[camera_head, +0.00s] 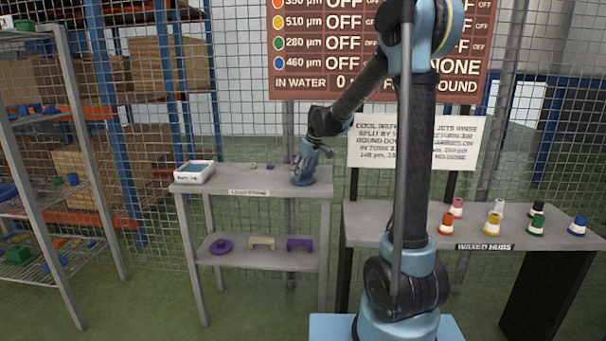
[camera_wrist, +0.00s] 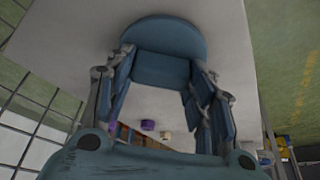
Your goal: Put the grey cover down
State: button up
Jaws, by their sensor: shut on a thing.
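My gripper (camera_head: 307,168) is at the right end of the left table (camera_head: 235,178), pointing down. It is shut on a blue-grey round piece, which I take as the grey cover (camera_head: 302,182). The cover is low at the tabletop; I cannot tell whether it touches it. In the wrist view the cover (camera_wrist: 165,34) shows as a rounded plate with a block between the fingers of my gripper (camera_wrist: 160,85). Its colour is close to that of my fingers, so its outline is partly unclear.
A white box (camera_head: 194,172) stands at the table's left end. Small cream (camera_head: 253,165) and purple (camera_head: 270,167) pieces lie at the back. The lower shelf holds a purple disc (camera_head: 221,246) and bridge-shaped pieces. The right table (camera_head: 380,225) holds several coloured hubs. The tabletop's middle is clear.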

jog(key=o, duration=1.6)
jog(key=shift+c, duration=0.2)
jog(key=v, duration=1.2)
jog(key=s+d+f+m+h, duration=0.1)
jog(key=s+d+f+m, duration=0.15)
jog(key=s+d, duration=0.5)
jog(key=s+d+f+m, duration=0.1)
jog(key=s+d+f, duration=0.3)
jog(key=s, duration=0.6)
jog(key=s+d+f+m, duration=0.1)
jog(key=s+d+f, duration=0.2)
jog(key=s, duration=0.3)
jog(key=s+d+f+m+h, duration=0.1)
jog(key=s+d+f+m, duration=0.1)
jog(key=s+f, duration=0.3)
jog(key=s+d+f+m+g+h, duration=0.1)
jog(key=s+d+f, duration=0.3)
jog(key=s, duration=0.4)
jog(key=shift+f+m, duration=0.45)
